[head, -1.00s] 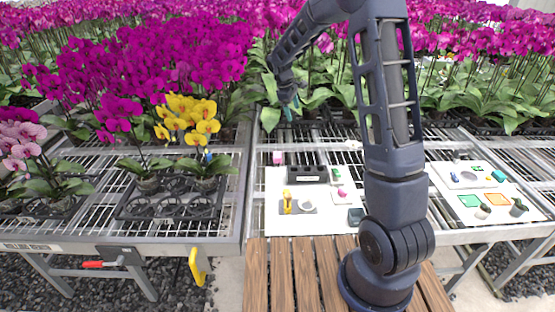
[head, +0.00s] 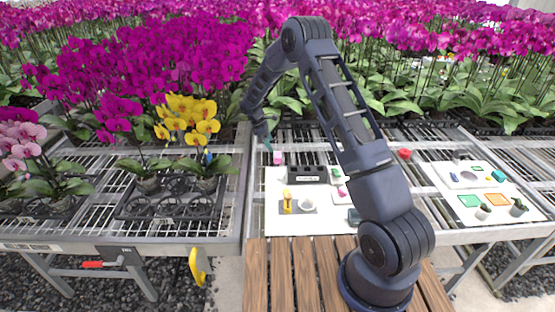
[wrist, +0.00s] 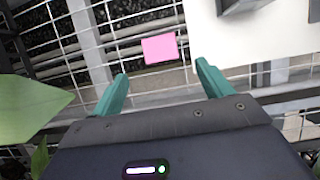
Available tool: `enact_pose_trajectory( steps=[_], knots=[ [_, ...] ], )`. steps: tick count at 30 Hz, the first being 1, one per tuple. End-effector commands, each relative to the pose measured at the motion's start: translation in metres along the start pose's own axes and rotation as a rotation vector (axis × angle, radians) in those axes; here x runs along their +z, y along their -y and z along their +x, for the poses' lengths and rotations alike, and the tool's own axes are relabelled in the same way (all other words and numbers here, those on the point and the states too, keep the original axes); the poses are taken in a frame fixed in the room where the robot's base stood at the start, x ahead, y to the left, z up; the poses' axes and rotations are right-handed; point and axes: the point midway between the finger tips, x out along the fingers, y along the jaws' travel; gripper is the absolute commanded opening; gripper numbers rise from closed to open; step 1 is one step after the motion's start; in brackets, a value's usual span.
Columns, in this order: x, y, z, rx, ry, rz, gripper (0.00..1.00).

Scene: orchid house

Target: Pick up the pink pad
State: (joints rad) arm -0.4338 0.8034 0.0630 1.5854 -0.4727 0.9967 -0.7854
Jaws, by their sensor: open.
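The pink pad (head: 277,158) is a small pink square at the back left corner of the white board. In the wrist view the pink pad (wrist: 160,48) lies beyond my fingertips, next to the board's edge and over the bench mesh. My gripper (head: 268,142) is above and close behind the pad in the head view. In the wrist view my gripper (wrist: 161,72) has its two teal fingers apart with nothing between them. The pad is centred ahead of the gap, apart from both fingers.
The white board (head: 275,215) carries a dark box (head: 307,174), a yellow item (head: 287,201) and other small things. A green leaf (wrist: 32,98) is close to my gripper's left side. A red round item (head: 404,153) stands on the mesh to the right.

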Motion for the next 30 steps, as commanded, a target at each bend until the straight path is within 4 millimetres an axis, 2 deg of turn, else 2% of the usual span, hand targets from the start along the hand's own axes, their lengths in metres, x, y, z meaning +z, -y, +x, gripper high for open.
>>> enact_pose_trajectory(
  steps=[6, 14, 24, 30],
  knots=[
    [0.001, 0.001, 0.032, -0.003, 0.002, 0.001, 0.78],
    [0.002, 0.001, 0.049, -0.003, 0.001, 0.001, 0.78],
    [0.005, 0.002, 0.091, -0.003, 0.001, 0.0, 0.78],
    [0.006, 0.001, 0.095, -0.001, 0.001, 0.001, 0.78]
  ],
)
